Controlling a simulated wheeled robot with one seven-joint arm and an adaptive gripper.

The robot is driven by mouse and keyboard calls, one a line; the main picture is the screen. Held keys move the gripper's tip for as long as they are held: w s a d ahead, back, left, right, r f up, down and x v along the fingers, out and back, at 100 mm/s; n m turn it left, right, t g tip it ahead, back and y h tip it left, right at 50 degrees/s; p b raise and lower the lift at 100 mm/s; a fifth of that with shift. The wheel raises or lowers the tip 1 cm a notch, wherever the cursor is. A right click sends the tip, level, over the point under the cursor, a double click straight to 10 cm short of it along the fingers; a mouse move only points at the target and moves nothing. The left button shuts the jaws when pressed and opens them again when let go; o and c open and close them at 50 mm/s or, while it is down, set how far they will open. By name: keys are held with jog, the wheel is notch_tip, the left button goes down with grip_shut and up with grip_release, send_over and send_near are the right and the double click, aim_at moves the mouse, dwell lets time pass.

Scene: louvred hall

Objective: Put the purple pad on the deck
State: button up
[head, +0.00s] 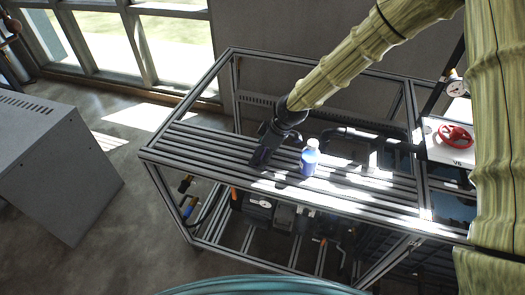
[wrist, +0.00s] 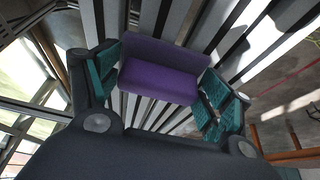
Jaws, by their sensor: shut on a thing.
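The purple pad (wrist: 160,80) is a block-like piece between my fingers in the wrist view. My gripper (wrist: 161,84) is shut on it, with a teal finger pad at each end. In the head view my gripper (head: 263,155) points down, low over the left part of the slatted deck (head: 205,148). The pad cannot be made out there. Deck slats (wrist: 180,20) show behind the pad in the wrist view. I cannot tell whether the pad touches them.
A blue bottle with a white top (head: 309,160) stands on the deck just right of my gripper. A panel with a red valve wheel (head: 455,136) is at the right. A grey cabinet (head: 60,165) stands at the left. Deck slats left of my gripper are clear.

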jog(key=o, duration=0.9)
jog(key=shift+f, duration=0.1)
jog(key=shift+d+r, duration=0.1)
jog(key=shift+r, duration=0.1)
jog(key=b+v, duration=0.3)
jog(key=v, duration=0.8)
jog(key=shift+s+d+r, duration=0.1)
jog(key=shift+d+r, duration=0.05)
jog(key=shift+r, duration=0.2)
